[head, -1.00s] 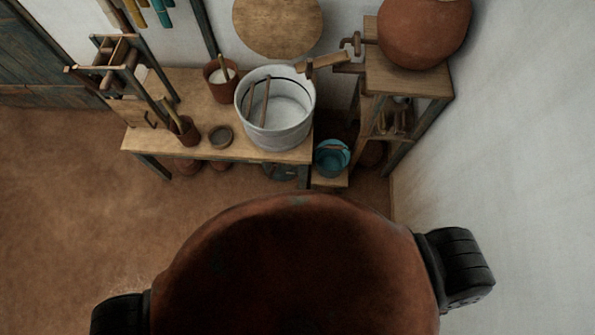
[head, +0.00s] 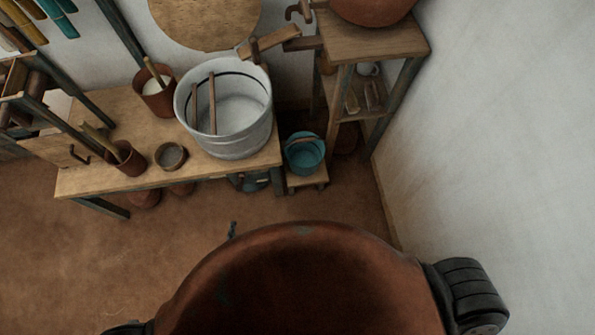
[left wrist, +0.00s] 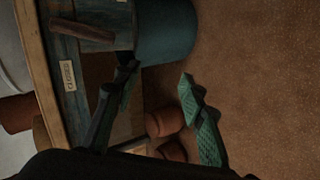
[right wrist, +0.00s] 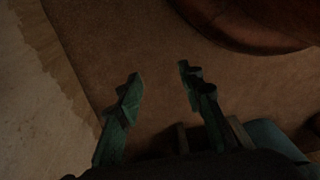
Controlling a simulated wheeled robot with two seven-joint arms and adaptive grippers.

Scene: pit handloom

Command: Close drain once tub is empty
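The pale grey tub (head: 232,140) stands on the wooden bench. Its inside looks whitish, with wooden sticks leaning in it; I cannot tell whether liquid is left. In the left wrist view, a small pale label (left wrist: 69,76), apparently reading "CLOSED", is on the bench edge beside a dark wooden handle (left wrist: 82,31). I cannot tell whether this handle works the drain. My left gripper (left wrist: 158,88) is open and empty near the bench front; one fingertip shows in the head view (head: 232,230). My right gripper (right wrist: 160,86) is open and empty above the floor.
A teal bucket (head: 304,155) sits on a low stool right of the bench (head: 100,180). A brown pot (head: 154,95), a tool cup (head: 129,163) and a small bowl (head: 170,157) stand on the bench. A shelf stand (head: 385,45) is at right. Floor at left is clear.

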